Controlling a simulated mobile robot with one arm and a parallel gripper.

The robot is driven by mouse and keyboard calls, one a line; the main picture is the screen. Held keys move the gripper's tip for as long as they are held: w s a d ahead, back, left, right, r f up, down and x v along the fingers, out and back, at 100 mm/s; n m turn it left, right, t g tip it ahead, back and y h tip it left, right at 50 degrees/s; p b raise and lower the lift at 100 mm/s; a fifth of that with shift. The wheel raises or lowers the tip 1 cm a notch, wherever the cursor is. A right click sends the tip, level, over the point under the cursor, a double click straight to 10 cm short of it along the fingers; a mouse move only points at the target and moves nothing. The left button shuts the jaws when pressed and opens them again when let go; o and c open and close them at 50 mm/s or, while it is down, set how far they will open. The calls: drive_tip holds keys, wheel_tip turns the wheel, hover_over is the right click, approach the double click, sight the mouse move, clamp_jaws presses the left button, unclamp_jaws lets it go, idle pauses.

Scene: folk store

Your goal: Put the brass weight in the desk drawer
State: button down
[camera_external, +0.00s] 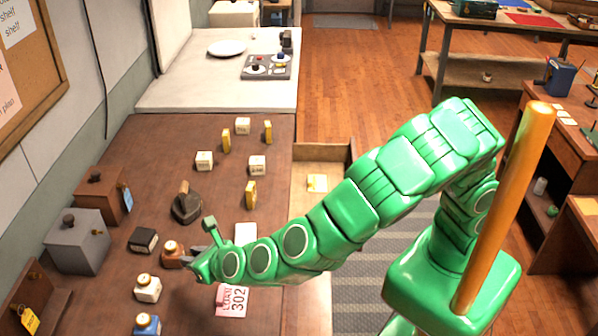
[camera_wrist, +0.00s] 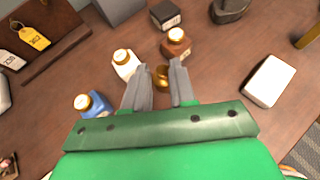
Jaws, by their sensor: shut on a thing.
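My gripper (camera_external: 197,258) reaches low over the left part of the brown desk (camera_external: 140,170). In the wrist view its two grey fingers (camera_wrist: 160,84) are shut on the brass weight (camera_wrist: 161,76), a small gold-coloured piece between the fingertips. The weight cannot be made out in the external view. Whether it touches the desk is unclear. The desk drawer (camera_external: 351,158) stands pulled out on the desk's right side, partly hidden behind my arm.
Near my gripper stand a brown bottle (camera_wrist: 176,44), a white bottle (camera_wrist: 126,64), a blue bottle (camera_wrist: 95,105) and a black box (camera_wrist: 165,14). A flat iron (camera_external: 187,205), several white cubes and yellow blocks stand farther back. A white block (camera_wrist: 269,81) lies to the right.

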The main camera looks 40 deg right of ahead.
drive_tip(key=w+d+r+m+h, duration=0.1)
drive_tip(key=w+d+r, duration=0.2)
drive_tip(key=w+d, duration=0.85)
drive_tip(key=w+d+r+m+h, duration=0.2)
drive_tip(key=w+d+r, duration=0.1)
drive_tip(key=w+d, duration=0.9)
drive_tip(key=w+d+r+m+h, duration=0.1)
drive_tip(key=w+d, duration=0.2)
drive_tip(key=d, duration=0.8)
drive_tip(key=w+d+r+h, duration=0.1)
drive_tip(key=w+d+r, duration=0.1)
drive_tip(key=d, duration=0.9)
drive_tip(key=w+d+r+m+h, duration=0.1)
drive_tip(key=w+d, duration=0.4)
drive_tip(key=d, duration=0.6)
drive_tip(key=shift+d+r+m, duration=0.2)
drive_tip(key=shift+r+m, duration=0.1)
drive_tip(key=shift+r, duration=0.45)
drive_tip(key=shift+w, duration=0.1)
